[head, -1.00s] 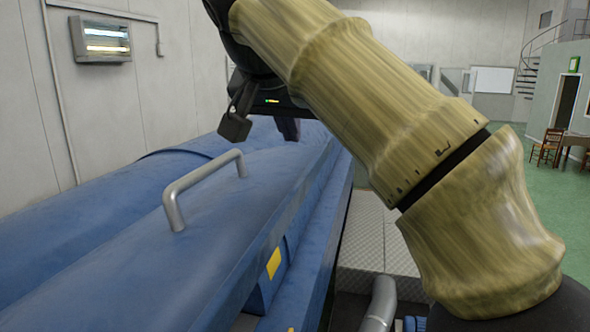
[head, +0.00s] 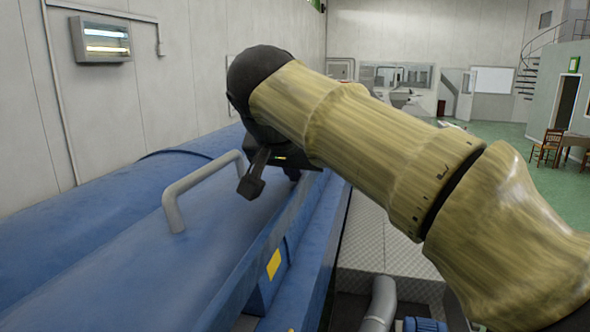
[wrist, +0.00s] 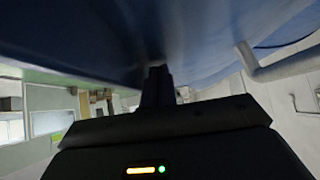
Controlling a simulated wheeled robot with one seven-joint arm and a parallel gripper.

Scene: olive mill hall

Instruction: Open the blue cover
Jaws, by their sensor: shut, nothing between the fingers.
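The blue cover (head: 120,235) is a long blue metal lid, lying down, with a grey bar handle (head: 178,192) on top. It fills the upper part of the wrist view (wrist: 70,35), where the handle (wrist: 275,70) shows at the right. My gripper (head: 293,174) is low over the cover's right side, to the right of the handle and apart from it. In the wrist view its dark fingers (wrist: 157,74) are together and empty, close to the blue surface. I cannot tell whether they touch it.
A pale wall with a lamp (head: 101,40) runs along the left. A yellow label (head: 273,263) marks the machine's blue side. Right of it are a metal tread plate (head: 375,245), a grey pipe (head: 380,302) and a blue motor (head: 424,325). Green floor lies open beyond.

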